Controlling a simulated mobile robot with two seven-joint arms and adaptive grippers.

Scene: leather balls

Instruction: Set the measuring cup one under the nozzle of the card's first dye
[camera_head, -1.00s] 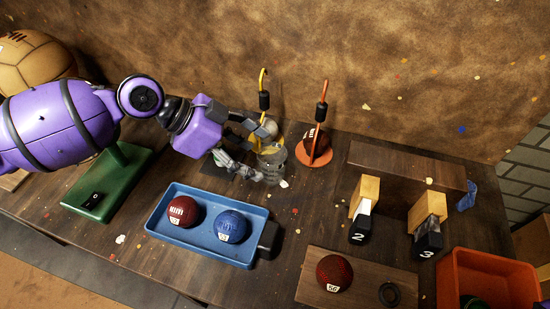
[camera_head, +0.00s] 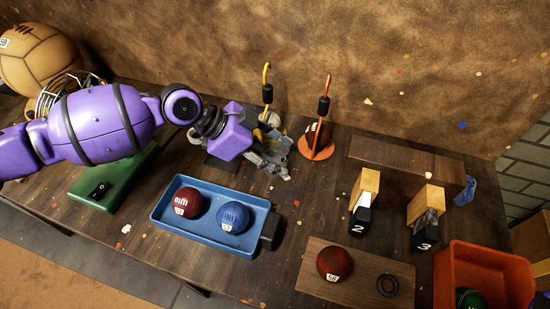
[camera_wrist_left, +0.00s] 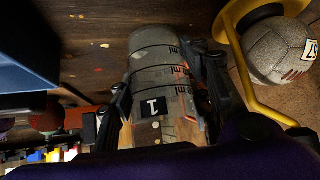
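The clear measuring cup one (camera_wrist_left: 160,85), with black graduations and a "1" label, fills the middle of the left wrist view. The fingers of my left gripper (camera_wrist_left: 168,92) lie along both sides of it, very close. I cannot tell whether they press on it. In the head view my left gripper (camera_head: 276,158) is beside the yellow hooked stand (camera_head: 266,97) and hides most of the cup. An orange hooked stand (camera_head: 325,105) is just to the right. No dye card or clearly recognisable nozzle shows.
A blue tray (camera_head: 262,209) with red and blue balls lies in front. Wood-topped pieces labelled 2 (camera_head: 360,222) and 3 (camera_head: 424,235) stand to the right, near an orange crate (camera_head: 490,257). A grey ball (camera_wrist_left: 276,50) sits by the yellow stand.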

